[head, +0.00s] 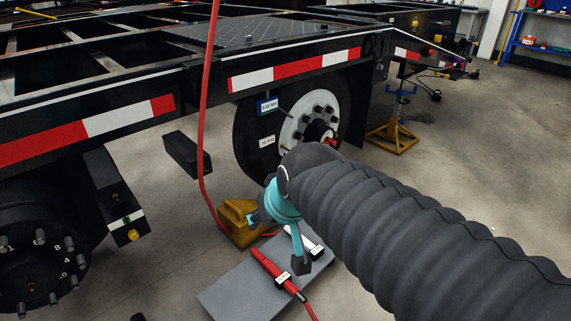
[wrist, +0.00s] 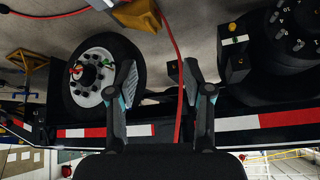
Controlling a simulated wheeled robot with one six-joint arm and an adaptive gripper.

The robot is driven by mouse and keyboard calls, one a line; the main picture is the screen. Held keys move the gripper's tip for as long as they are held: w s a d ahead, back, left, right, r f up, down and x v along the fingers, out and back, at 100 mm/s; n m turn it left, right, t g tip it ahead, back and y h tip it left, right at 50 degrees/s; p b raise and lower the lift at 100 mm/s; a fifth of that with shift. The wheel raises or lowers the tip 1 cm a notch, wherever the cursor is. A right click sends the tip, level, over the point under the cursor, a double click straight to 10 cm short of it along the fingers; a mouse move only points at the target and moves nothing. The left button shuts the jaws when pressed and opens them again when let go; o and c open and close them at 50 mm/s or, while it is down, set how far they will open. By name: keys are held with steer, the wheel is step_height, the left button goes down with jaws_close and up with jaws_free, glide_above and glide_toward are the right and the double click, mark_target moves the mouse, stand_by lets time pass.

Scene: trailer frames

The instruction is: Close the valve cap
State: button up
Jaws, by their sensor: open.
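The wheel (head: 322,103) with a black tyre and white rim stands under the trailer frame in the head view. It also shows left of my gripper in the wrist view (wrist: 91,87). A small red part (head: 331,139) sits near the hub; red and green bits (wrist: 77,70) show there in the wrist view. I cannot tell which part is the valve cap. My gripper (head: 279,240) is open and empty, in front of and below the wheel. Its two fingers (wrist: 158,80) stand apart in the wrist view.
A grey board (head: 240,292) on the floor holds a red tool (head: 275,270) and a pale tool. A yellow chock (head: 238,222) lies behind it. A red hose (head: 204,120) hangs across the frame.

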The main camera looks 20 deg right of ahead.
steer(key=w+d+f+m+t+h+b, duration=0.1)
steer(key=w+f+m+t, duration=0.15)
steer(key=w, duration=1.55)
steer(key=w+d+f+m+t+h+b, duration=0.1)
steer(key=w+t, duration=0.3)
steer(key=w, duration=1.4)
steer(key=w+d+f+m+h+b, duration=0.1)
steer(key=w+d+f+m+h, duration=0.1)
steer(key=w+d+f+h, duration=0.25)
steer(key=w+d+f+m+h, duration=0.25)
steer(key=w+f, duration=0.25)
steer(key=f, duration=0.3)
steer(key=s+d+f+m+g+h, duration=0.1)
steer(key=d+f+h, duration=0.2)
steer(key=f, duration=0.4)
steer(key=d+f+m+g+h, duration=0.1)
steer(key=d+f+h, duration=0.25)
steer(key=f, duration=0.35)
steer(key=b+x, duration=0.1)
steer(key=x, duration=1.2)
steer(key=shift+w+d+f+y, duration=0.25)
steer(key=shift+w+f+y, duration=0.05)
steer(key=shift+y, duration=0.05)
steer(key=shift+c, duration=0.3)
jaws_close()
